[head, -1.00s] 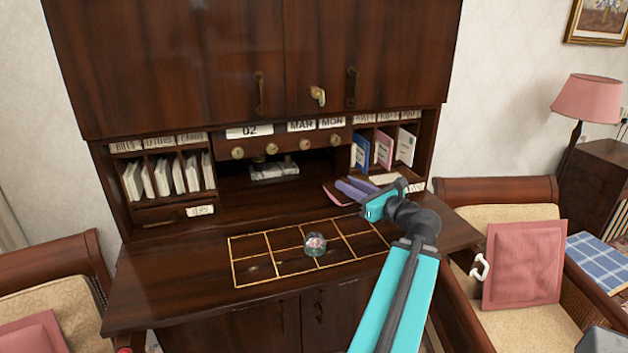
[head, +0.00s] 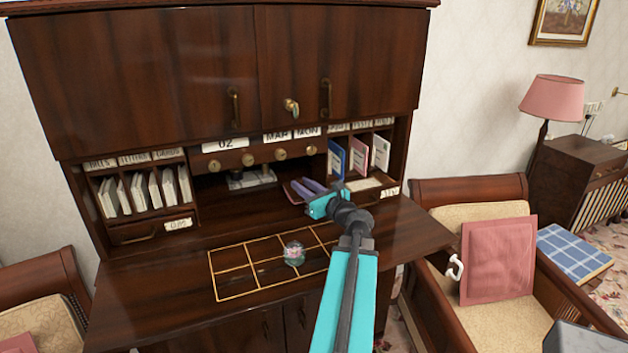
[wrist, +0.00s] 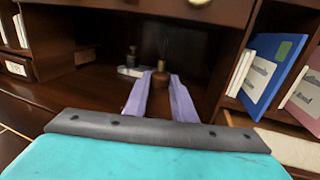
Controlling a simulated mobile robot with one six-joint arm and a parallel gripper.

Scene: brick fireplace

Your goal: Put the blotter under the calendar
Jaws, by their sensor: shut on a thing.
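My gripper (head: 303,187) has lavender fingers and reaches from the right into the desk's open middle. It is shut on the blotter (head: 291,196), a small thing with a pinkish edge in the head view. In the wrist view the blotter shows as a brown piece with a knob (wrist: 160,80) between the fingers; its lower part is hidden. The calendar (head: 262,145) is the wooden panel with the cards 02, MAR and MON above a row of brass knobs. The blotter is in front of the right side of the niche (head: 215,187) below the calendar.
An inkstand (head: 250,181) with small bottles stands inside the niche. Upright booklets (head: 358,157) fill the slots to the right, envelopes (head: 145,192) those to the left. A glass paperweight (head: 294,253) stands on the gold-lined grid (head: 232,285). The niche's left floor looks clear.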

